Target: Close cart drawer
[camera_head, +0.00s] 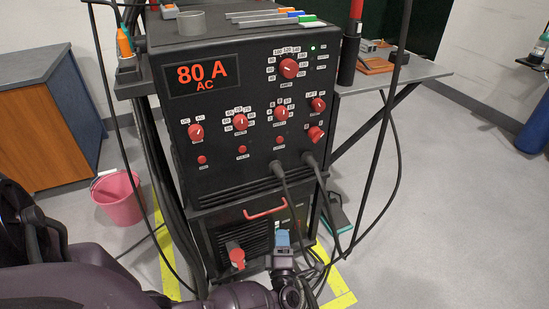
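The black cart carries a welding machine (240,165) with an "80 A AC" display. Below it is a black front panel (222,232) with a red bar handle (265,212), which looks like the cart drawer. I cannot tell how far it stands out. My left arm comes in low from the left, and its gripper (283,240) points up in front of the lower part of this panel, below and slightly right of the handle. Its blue-grey tip hides part of the panel. It appears apart from the handle; whether its fingers are open is unclear. My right gripper is out of view.
A red connector (237,257) sticks out of the lower front. Black cables hang from the machine past its right side. A pink bucket (118,197) stands left, by a wooden cabinet (40,130). A metal table (400,75) is at right.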

